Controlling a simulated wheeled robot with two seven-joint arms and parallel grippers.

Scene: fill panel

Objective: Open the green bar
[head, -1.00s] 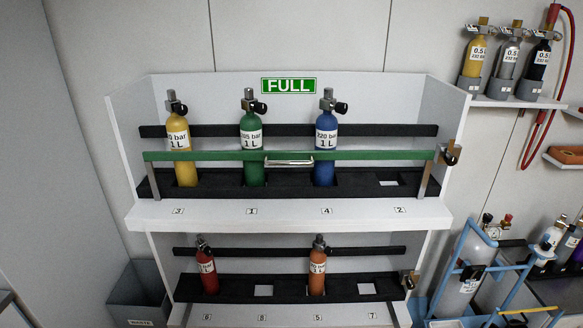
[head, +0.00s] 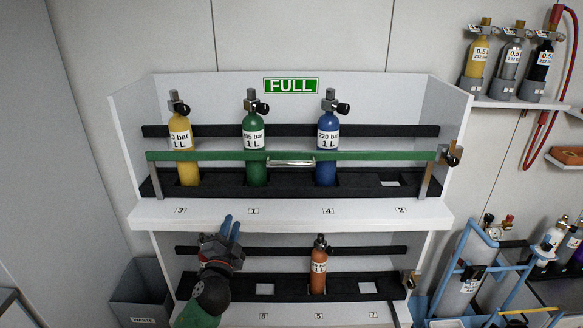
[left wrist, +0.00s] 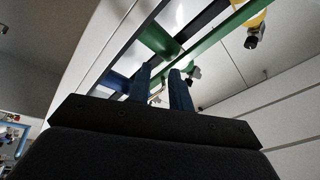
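The green bar (head: 220,155) runs level across the front of the upper shelf, before the yellow, green and blue cylinders. It has a silver handle (head: 290,162) at its middle and a metal latch (head: 450,154) at its right end. My left gripper (head: 231,223) is below and left of the handle, in front of the lower shelf, blue fingers pointing up. It is apart from the bar. In the left wrist view my left gripper (left wrist: 160,76) shows a gap between its fingers, and the green bar (left wrist: 215,37) crosses beyond them. My right gripper is not seen.
The upper shelf's white front ledge (head: 290,215) lies beside my left fingers. An orange cylinder (head: 318,268) stands on the lower shelf to their right. A grey bin (head: 140,295) stands at the lower left. A blue cart (head: 480,270) stands at the right.

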